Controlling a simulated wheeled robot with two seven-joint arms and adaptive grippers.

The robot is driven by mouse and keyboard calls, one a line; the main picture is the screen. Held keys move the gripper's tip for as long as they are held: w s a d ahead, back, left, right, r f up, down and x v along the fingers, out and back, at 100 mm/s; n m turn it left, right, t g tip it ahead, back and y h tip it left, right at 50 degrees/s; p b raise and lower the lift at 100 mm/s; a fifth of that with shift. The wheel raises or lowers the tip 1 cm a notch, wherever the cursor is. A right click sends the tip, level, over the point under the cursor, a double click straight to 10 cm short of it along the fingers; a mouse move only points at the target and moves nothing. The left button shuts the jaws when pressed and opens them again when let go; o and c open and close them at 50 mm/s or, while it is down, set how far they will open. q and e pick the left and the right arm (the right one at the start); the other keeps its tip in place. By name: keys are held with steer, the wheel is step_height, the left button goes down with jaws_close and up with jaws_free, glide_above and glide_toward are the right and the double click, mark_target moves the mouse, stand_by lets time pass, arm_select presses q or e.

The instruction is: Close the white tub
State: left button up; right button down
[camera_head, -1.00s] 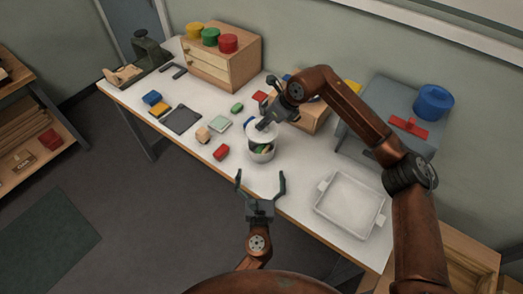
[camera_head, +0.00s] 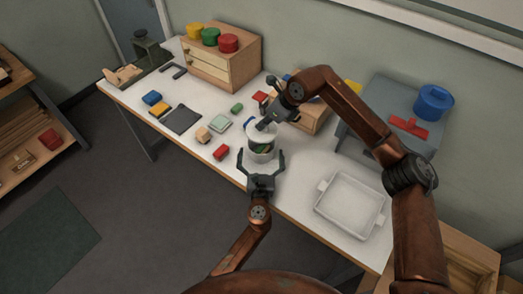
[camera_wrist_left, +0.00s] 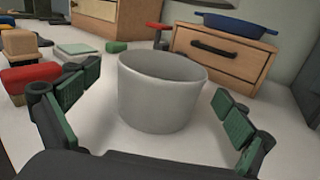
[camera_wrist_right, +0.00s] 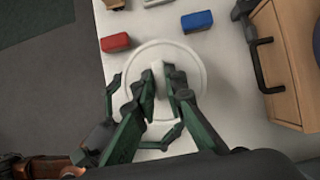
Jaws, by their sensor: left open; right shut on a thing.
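In the left wrist view the tub (camera_wrist_left: 160,95) has an open top rim. My right gripper (camera_wrist_right: 161,78) is shut on the handle of the round white lid (camera_wrist_right: 150,57) and holds it above the tub. In the head view this gripper (camera_head: 264,127) hides much of the lid. My left gripper (camera_head: 261,152) is open at the tub's near side. In the left wrist view its fingers (camera_wrist_left: 155,100) are on either side of the tub, apart from its wall.
A red block (camera_head: 221,152), a wooden block (camera_head: 203,134) and a pale green piece (camera_head: 220,123) lie left of the tub. A white tray (camera_head: 348,206) is to its right. A wooden drawer box (camera_wrist_left: 218,58) stands behind it.

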mark_target(265, 131)
arm_select(q)
steer(key=shift+w, duration=1.25)
steer(key=c, duration=1.8)
arm_select(e)
steer(key=shift+a+f, duration=0.1)
steer(key=shift+f, duration=2.3)
